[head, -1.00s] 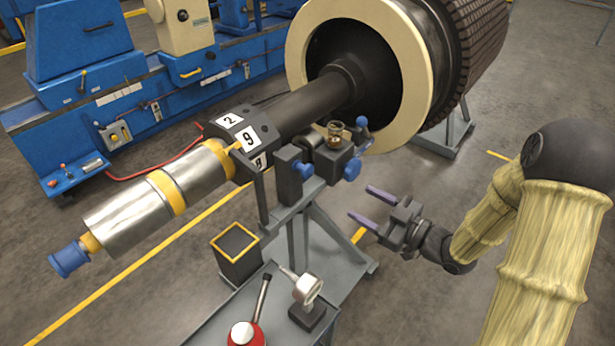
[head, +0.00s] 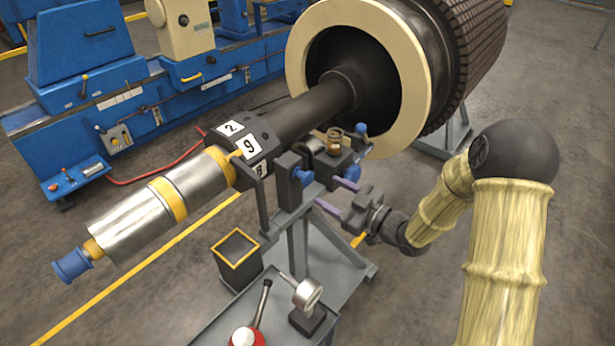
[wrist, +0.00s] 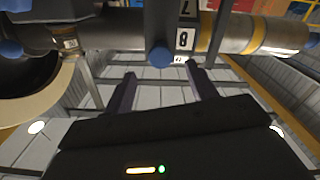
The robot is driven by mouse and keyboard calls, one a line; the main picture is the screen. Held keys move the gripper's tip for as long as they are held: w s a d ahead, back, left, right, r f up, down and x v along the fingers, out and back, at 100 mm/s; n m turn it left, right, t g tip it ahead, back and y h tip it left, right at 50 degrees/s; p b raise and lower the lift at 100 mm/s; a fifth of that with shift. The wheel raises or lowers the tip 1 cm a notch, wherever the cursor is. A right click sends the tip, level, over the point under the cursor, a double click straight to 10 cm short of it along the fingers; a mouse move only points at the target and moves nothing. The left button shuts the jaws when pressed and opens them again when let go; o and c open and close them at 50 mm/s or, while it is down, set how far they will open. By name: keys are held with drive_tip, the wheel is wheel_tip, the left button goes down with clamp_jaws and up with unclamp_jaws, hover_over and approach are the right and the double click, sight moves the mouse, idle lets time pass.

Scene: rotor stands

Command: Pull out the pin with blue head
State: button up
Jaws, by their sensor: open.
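A blue-headed pin (head: 305,177) sticks out of the dark clamp block on the grey stand, below the numbered collar. In the wrist view a round blue head (wrist: 160,56) lies ahead, between and beyond my fingertips; it looks like the same pin. My gripper (head: 325,191) is open and empty, reaching in from the right, with its two purple fingers pointing toward the block. Both fingers also show in the wrist view (wrist: 160,70). No contact with the head shows. The pin's shank is hidden.
Another blue knob (head: 352,172) and a blue-topped lever (head: 361,130) sit close by on the stand. The rotor shaft (head: 300,108) runs above. A grey cart (head: 222,318) with a dial gauge (head: 307,292) and an open black box (head: 236,258) stands in front.

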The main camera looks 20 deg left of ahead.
sight(310, 180)
drive_tip(key=p+x, duration=0.1)
drive_tip(key=x, duration=0.7)
drive_tip(key=shift+w+a, duration=0.1)
drive_tip(key=shift+a, duration=0.05)
